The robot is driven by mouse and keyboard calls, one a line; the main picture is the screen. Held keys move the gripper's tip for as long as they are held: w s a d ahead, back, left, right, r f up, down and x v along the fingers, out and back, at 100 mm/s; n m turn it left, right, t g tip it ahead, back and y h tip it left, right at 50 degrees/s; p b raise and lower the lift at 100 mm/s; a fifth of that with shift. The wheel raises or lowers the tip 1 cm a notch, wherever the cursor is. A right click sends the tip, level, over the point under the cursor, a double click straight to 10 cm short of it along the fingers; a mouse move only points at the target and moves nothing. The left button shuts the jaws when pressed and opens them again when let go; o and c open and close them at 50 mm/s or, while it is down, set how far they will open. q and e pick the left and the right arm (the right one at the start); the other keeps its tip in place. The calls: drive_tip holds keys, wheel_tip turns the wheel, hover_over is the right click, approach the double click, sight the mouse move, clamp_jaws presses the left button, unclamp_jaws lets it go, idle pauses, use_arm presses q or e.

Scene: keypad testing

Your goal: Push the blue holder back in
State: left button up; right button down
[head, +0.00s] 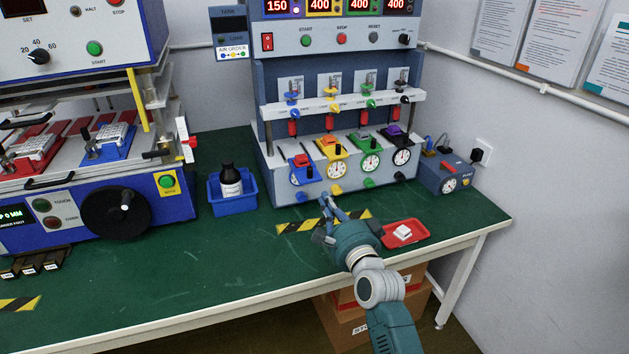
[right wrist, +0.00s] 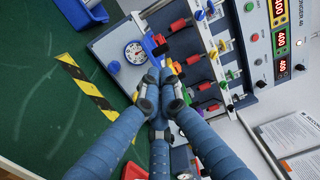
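The blue holder (head: 309,178) is at the left end of the row of coloured holders on the tester's lower deck, beside a white dial. It also shows in the right wrist view (right wrist: 148,44), partly hidden behind the deck's other parts. My right gripper (head: 327,203) is low in front of the tester, below and right of the blue holder and apart from it. In the right wrist view its fingers (right wrist: 160,77) come together at the tips with nothing visible between them. My left gripper is in neither view.
Yellow (head: 331,147), green (head: 362,147) and purple (head: 394,136) holders stand to the right. A blue tray with a dark bottle (head: 231,181) is left of the tester. A red tray (head: 418,237) lies near my right arm.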

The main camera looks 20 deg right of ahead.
sight(312, 175)
drive_tip(key=w, duration=0.8)
drive_tip(key=shift+w+a, duration=0.1)
drive_tip(key=shift+w, duration=0.1)
drive_tip(key=shift+w+p, duration=0.3)
drive_tip(key=shift+w, duration=0.3)
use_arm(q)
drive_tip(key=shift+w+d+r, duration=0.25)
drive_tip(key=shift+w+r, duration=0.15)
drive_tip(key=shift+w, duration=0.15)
use_arm(e)
drive_tip(key=shift+w+f, duration=0.1)
drive_tip(key=shift+w, duration=0.05)
